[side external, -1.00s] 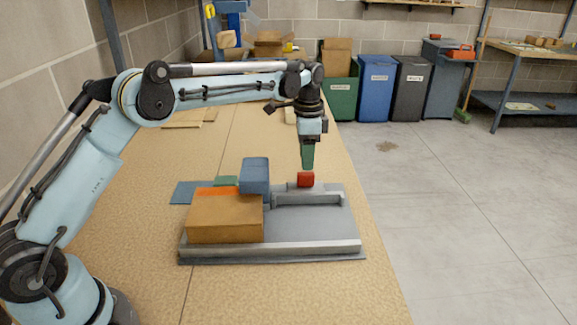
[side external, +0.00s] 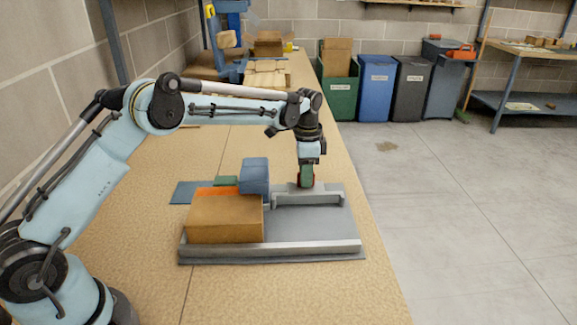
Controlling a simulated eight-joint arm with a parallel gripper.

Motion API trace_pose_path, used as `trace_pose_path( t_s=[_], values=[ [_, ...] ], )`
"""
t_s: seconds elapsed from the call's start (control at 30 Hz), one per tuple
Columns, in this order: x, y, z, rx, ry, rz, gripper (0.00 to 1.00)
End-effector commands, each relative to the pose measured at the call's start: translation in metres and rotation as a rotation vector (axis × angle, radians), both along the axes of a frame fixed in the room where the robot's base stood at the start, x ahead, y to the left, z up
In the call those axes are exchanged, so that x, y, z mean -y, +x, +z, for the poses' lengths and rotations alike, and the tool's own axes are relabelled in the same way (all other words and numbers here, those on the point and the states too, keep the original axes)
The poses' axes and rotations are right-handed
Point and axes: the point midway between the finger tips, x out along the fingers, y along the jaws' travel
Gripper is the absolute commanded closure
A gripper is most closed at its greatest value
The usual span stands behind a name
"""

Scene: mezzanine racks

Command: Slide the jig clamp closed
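The jig (side external: 310,228) is a grey plate on the wooden bench, with a pale rail along its front edge. The grey clamp bar (side external: 308,199) lies at its back right. A brown block (side external: 225,220) with an orange strip on top sits at the jig's left, with a clear gap between it and the bar.
A blue block (side external: 255,174) stands behind the brown block, beside a small green block (side external: 227,181). The jig's right half is bare plate. The bench's right edge (side external: 375,235) runs close by. Bins (side external: 375,85) and a shelf stand on the floor beyond.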

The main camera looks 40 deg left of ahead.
Motion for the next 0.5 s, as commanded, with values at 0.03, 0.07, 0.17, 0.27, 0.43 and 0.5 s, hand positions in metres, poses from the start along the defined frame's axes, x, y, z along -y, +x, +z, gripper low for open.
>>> trace_pose_path(
  t_s=[0.03,0.07,0.17,0.27,0.43,0.5],
  values=[
    [0.0,0.0,0.0,0.0,0.0,0.0,0.98],
    [0.0,0.0,0.0,0.0,0.0,0.0,1.0],
    [0.0,0.0,0.0,0.0,0.0,0.0,1.0],
    [0.0,0.0,0.0,0.0,0.0,0.0,1.0],
    [0.009,-0.007,0.001,0.0,0.0,-0.002,1.0],
    [0.015,-0.014,0.001,-0.001,-0.001,-0.002,1.0]
  ],
)
